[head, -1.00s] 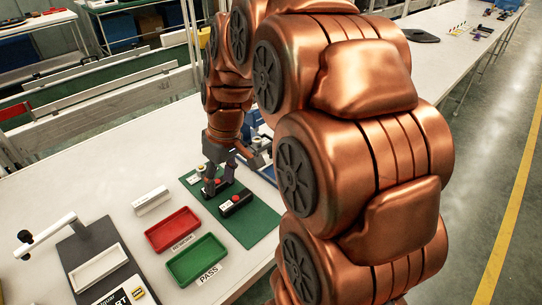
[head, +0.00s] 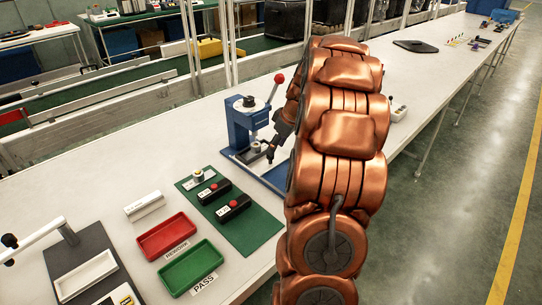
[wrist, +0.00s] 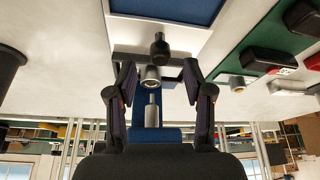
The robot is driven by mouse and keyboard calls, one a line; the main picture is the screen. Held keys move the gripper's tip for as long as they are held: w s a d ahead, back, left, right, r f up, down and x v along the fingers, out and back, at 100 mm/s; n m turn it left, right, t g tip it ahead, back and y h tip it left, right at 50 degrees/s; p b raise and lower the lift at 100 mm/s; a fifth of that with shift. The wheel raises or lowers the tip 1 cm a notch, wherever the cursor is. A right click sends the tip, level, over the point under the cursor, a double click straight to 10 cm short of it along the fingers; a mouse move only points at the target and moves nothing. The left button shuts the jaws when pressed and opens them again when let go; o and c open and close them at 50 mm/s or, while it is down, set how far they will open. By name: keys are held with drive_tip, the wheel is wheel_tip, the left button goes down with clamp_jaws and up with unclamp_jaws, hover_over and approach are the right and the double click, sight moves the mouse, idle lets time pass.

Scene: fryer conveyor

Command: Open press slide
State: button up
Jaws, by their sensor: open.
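The blue press (head: 240,125) stands on the table with its lever and red knob (head: 279,78) raised. My gripper (head: 270,150) is in front of it, low over the base, and is open and empty. In the wrist view, which is upside down, my two fingers (wrist: 160,72) are spread to either side of the press's slide area. Between them are a round metal holder (wrist: 151,78), a dark knob (wrist: 160,47) and the press's metal ram (wrist: 152,110). I cannot tell whether either finger touches the slide.
A green mat (head: 256,224) with two black boxes with red buttons lies left of the press. A red tray (head: 167,237) and a green tray (head: 198,266) are nearer.

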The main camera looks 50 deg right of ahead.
drive_tip(key=shift+p+x, duration=0.5)
drive_tip(key=shift+x, duration=2.4)
clamp_jaws()
